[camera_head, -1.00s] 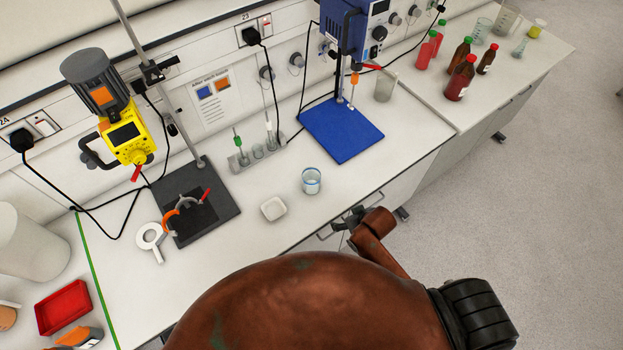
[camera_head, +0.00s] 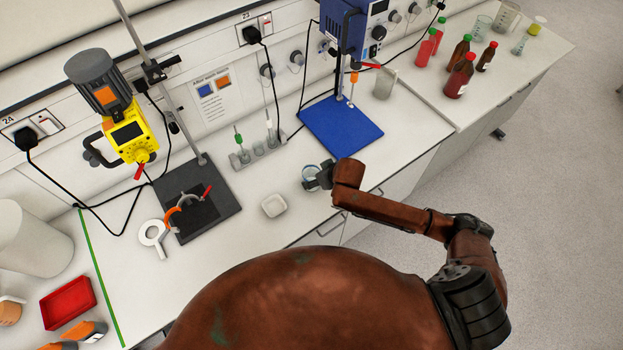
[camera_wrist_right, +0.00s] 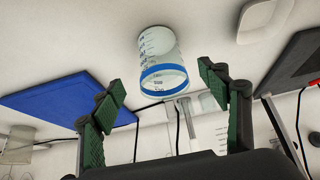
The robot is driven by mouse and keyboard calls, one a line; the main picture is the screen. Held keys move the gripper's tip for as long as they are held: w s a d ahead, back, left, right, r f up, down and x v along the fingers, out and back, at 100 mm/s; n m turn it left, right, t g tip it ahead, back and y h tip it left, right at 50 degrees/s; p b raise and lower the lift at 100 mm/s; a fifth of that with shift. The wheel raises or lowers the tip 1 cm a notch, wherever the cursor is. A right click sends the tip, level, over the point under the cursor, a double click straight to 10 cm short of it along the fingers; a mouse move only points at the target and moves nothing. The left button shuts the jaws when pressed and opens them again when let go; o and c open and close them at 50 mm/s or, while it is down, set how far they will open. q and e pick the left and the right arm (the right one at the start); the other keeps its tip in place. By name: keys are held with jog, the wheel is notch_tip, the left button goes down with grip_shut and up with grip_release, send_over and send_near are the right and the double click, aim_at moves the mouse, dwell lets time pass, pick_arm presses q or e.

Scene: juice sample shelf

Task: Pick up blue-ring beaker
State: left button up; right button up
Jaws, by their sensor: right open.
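The blue-ring beaker (camera_head: 309,171) is a small clear glass on the white bench, partly hidden behind my right gripper (camera_head: 320,178) in the head view. In the right wrist view the beaker (camera_wrist_right: 161,55) shows its blue ring and printed marks. My right gripper (camera_wrist_right: 164,84) is open there, with one green-padded finger to each side of the beaker's near end. My left gripper is not in view.
A white dish (camera_head: 274,205) stands left of the beaker. A blue plate stand (camera_head: 342,128) is behind it, and a tube rack (camera_head: 258,154) behind left. A dark stand base (camera_head: 200,205) lies farther left. Bottles (camera_head: 459,77) stand at the right. The bench's front edge is close.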

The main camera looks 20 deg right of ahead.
aim_at(311, 177)
jog(key=p+x, duration=0.1)
jog(key=x, duration=0.6)
jog(key=shift+w+a+r, duration=0.1)
jog(key=shift+w+r, duration=0.05)
jog(key=c, duration=1.4)
jog(key=shift+c, duration=0.6)
jog(key=shift+r, duration=0.25)
